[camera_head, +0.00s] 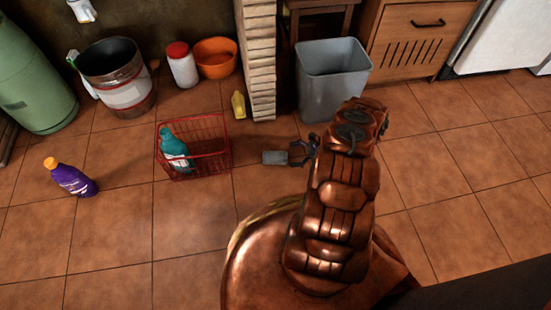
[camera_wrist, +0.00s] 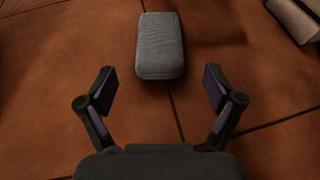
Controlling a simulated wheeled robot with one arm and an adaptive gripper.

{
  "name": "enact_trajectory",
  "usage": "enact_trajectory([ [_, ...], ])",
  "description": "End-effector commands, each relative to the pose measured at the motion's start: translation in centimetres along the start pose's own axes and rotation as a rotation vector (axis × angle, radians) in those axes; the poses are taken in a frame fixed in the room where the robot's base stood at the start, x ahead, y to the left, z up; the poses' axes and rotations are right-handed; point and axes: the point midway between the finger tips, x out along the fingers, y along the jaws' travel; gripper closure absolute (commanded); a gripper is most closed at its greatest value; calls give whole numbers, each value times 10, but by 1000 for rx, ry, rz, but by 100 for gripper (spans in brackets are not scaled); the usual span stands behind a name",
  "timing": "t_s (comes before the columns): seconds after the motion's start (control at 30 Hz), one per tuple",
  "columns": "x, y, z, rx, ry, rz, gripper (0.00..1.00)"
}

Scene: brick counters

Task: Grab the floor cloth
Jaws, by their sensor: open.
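The floor cloth looks like a small grey folded block with rounded edges. It lies on the tiles just left of my gripper in the head view (camera_head: 275,157). In the wrist view the cloth (camera_wrist: 160,46) is at the top middle, ahead of the fingertips and centred between them. My gripper (camera_wrist: 160,88) is open, with bare floor between its fingers. It also shows in the head view (camera_head: 299,151), close to the cloth's right side. I cannot tell whether it touches the cloth there; the wrist view shows a gap.
A red wire basket (camera_head: 228,165) with a teal bottle (camera_head: 174,150) stands left of the cloth. A yellow bottle (camera_head: 238,105) and brick pillar (camera_head: 259,60) are behind it. A grey bin (camera_head: 333,85) stands behind my arm. A purple bottle (camera_head: 72,178) is far left. Front-left floor is clear.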

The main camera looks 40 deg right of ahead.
Motion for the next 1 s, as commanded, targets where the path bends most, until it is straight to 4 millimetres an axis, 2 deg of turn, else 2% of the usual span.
enact_trajectory([
  [0.17,12,1,-2,-1,-3,3,8],
  [0.5,51,1,-2,-2,-3,2,8],
  [0.73,52,1,0,-3,-1,1,8],
  [1.0,52,1,0,-3,-1,1,35],
])
